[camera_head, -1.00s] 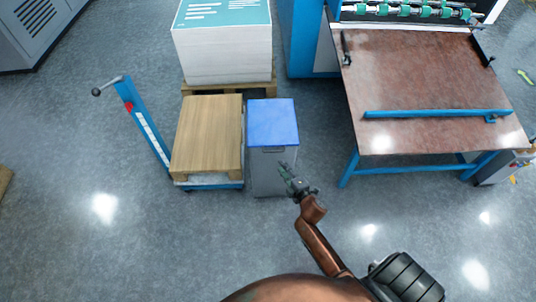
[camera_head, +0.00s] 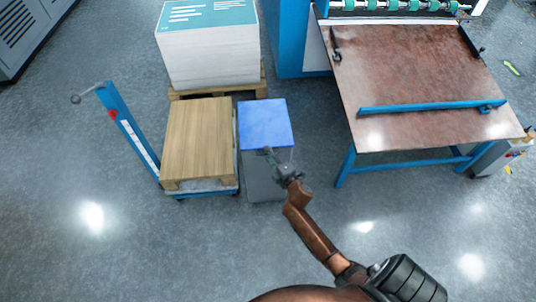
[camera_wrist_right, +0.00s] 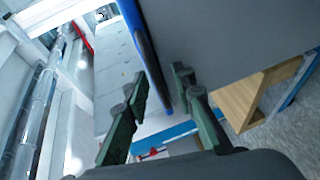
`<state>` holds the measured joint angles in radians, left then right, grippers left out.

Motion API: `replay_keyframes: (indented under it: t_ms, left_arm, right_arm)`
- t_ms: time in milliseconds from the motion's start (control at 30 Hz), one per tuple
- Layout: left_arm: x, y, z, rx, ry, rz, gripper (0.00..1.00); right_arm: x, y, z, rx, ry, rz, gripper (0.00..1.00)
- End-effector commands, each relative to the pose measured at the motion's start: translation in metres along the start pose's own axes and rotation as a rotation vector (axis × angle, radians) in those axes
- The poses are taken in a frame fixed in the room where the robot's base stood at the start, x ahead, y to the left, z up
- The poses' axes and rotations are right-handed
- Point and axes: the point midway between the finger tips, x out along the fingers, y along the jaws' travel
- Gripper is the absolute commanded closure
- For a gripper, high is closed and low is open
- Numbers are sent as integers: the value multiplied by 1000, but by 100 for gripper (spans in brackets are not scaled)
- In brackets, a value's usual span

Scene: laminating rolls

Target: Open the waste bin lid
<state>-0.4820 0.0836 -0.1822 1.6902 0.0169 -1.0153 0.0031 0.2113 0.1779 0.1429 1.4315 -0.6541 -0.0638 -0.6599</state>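The waste bin is a grey box (camera_head: 264,184) with a flat blue lid (camera_head: 264,122), and the lid lies shut on top. In the right wrist view the lid shows as a blue edge (camera_wrist_right: 145,42) above the grey bin wall (camera_wrist_right: 215,35). My right gripper (camera_head: 268,152) is at the lid's front edge in the head view, covering a little of it. In the right wrist view its two green fingers (camera_wrist_right: 160,92) are apart, with the blue edge running in between them. I cannot tell whether they touch it. My left gripper is out of view.
A cart with a wooden block (camera_head: 198,140) stands close to the bin's left. A tall paper stack (camera_head: 208,55) on a pallet stands behind. A brown-topped table (camera_head: 420,90) stands to the right. The floor in front is clear.

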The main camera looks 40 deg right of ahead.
Motion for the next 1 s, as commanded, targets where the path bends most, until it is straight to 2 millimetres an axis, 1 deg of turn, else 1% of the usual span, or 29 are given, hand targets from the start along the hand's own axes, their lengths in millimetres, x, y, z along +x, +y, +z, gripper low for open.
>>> replay_keyframes:
  t_ms: [167, 533, 1000]
  left_arm:
    - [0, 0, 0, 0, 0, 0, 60]
    - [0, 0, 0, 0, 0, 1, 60]
    - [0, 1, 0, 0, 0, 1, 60]
  right_arm:
    - [0, 0, 0, 0, 0, 0, 76]
    - [0, -2, 0, 1, 0, -3, 100]
    - [-1, -7, 0, 4, -2, -11, 100]
